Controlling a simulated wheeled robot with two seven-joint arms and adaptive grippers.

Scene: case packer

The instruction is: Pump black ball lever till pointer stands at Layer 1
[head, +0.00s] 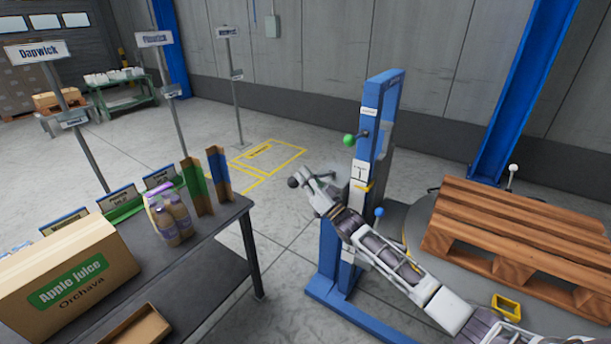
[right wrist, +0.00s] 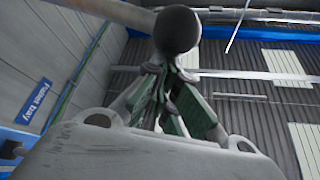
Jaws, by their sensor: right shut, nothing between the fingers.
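The black ball (head: 293,182) of the lever sticks out to the left of the blue post (head: 375,130). In the right wrist view the black ball (right wrist: 177,30) stands right at the fingertips. My right gripper (head: 312,179) is shut and empty beside the ball; I cannot tell whether they touch. The lever's rod is mostly hidden behind the gripper. On the post, a white plate (head: 359,170) bears what looks like a 1. A yellow mark (head: 363,187), perhaps the pointer, shows at its lower edge; its exact reading is too small. My left gripper is out of view.
A green ball (head: 349,140) and a blue ball (head: 379,212) are on the same post, close to my right arm. A wooden pallet (head: 520,235) lies to the right. A table (head: 205,255) with a juice carton (head: 65,275) stands at left. Floor between is clear.

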